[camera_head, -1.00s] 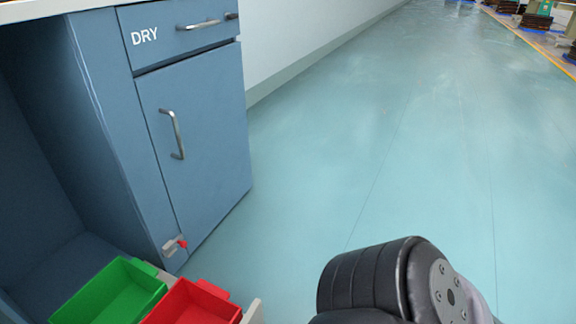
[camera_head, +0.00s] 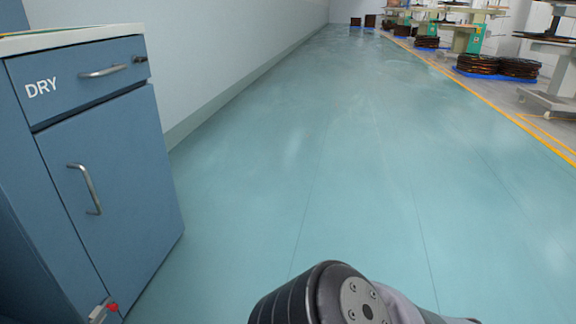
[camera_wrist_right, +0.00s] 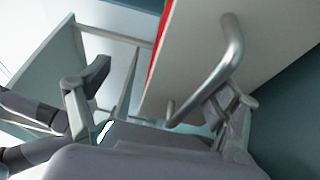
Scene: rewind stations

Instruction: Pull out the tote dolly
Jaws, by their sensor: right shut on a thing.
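In the right wrist view a bent metal bar handle (camera_wrist_right: 225,62) is fixed to a pale panel (camera_wrist_right: 192,52) of what looks like the tote dolly. A thin red and green edge shows along the panel's side. My right gripper (camera_wrist_right: 165,105) is shut on the handle; its exact contact is partly hidden by the fingers. In the head view only a dark link of my right arm shows at the bottom; the dolly and its totes are out of that view. My left gripper is in neither view.
A blue cabinet (camera_head: 120,185) marked DRY stands at the left, its drawer and door shut. A small red-tipped latch (camera_head: 106,310) is at its lower corner. Open teal floor (camera_head: 330,170) stretches ahead. Benches and dark reels (camera_head: 478,65) stand far right beyond a yellow line.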

